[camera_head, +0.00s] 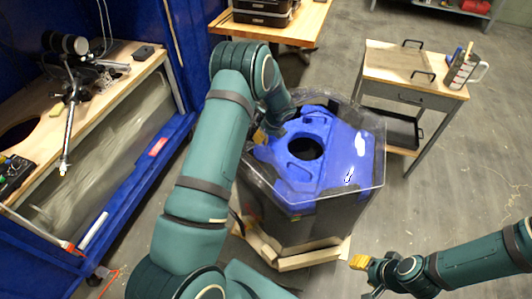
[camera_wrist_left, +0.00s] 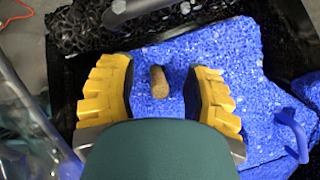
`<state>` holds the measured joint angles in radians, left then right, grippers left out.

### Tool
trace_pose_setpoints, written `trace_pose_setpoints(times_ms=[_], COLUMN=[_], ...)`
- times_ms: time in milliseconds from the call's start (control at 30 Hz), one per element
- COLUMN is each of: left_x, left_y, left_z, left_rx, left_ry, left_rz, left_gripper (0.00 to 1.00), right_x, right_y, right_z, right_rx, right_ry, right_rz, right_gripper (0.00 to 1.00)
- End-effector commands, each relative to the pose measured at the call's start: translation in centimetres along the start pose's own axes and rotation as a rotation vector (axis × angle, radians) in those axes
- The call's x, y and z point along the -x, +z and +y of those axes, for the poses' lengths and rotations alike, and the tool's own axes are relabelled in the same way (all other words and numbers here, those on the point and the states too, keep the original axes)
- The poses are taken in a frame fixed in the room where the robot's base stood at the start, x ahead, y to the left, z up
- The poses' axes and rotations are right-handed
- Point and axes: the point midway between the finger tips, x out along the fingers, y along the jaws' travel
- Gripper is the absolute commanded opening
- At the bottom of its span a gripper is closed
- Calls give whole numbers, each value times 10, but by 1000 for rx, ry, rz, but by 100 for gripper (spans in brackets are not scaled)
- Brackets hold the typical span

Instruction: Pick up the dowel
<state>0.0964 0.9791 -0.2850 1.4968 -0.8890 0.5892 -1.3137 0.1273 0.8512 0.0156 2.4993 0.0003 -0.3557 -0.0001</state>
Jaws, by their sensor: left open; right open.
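The dowel (camera_wrist_left: 158,82) is a short tan wooden peg on the blue speckled surface, in the left wrist view. My left gripper (camera_wrist_left: 161,88) is open, its yellow ridged fingers on either side of the dowel with gaps to it. In the head view my left gripper (camera_head: 266,130) is over the left edge of the tank's blue top (camera_head: 347,150); I cannot make out the dowel there. My right gripper (camera_head: 361,268) is open and empty, low over the floor at the lower right, apart from the tank.
The dark tank (camera_head: 300,228) has a round hole in its blue top, a clear rim around it and a wooden base. A wooden cart (camera_head: 393,75) with a handled tray stands right. A workbench (camera_head: 103,105) is left. Floor at right is mostly clear.

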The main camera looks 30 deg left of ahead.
Motion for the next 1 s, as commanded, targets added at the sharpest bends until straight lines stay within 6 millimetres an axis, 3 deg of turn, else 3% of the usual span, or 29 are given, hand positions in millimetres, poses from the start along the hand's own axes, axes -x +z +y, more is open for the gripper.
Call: trace_pose_setpoints(times_ms=[100,367,500,1000], left_x=[-8,-9,-8,-6], left_y=[1,1,1,2], left_z=[0,0,0,0], left_rx=[1,0,0,0], left_ry=[-1,-1,-1,-1], left_rz=[-1,-1,-1,-1], left_gripper=[49,48,0,0], right_x=[-2,-2,-2,-1], right_y=[0,0,0,0], right_z=[1,1,1,0], right_rx=[0,0,0,0], right_ry=[0,0,0,0], right_rz=[1,2,1,1], right_gripper=[47,47,47,47])
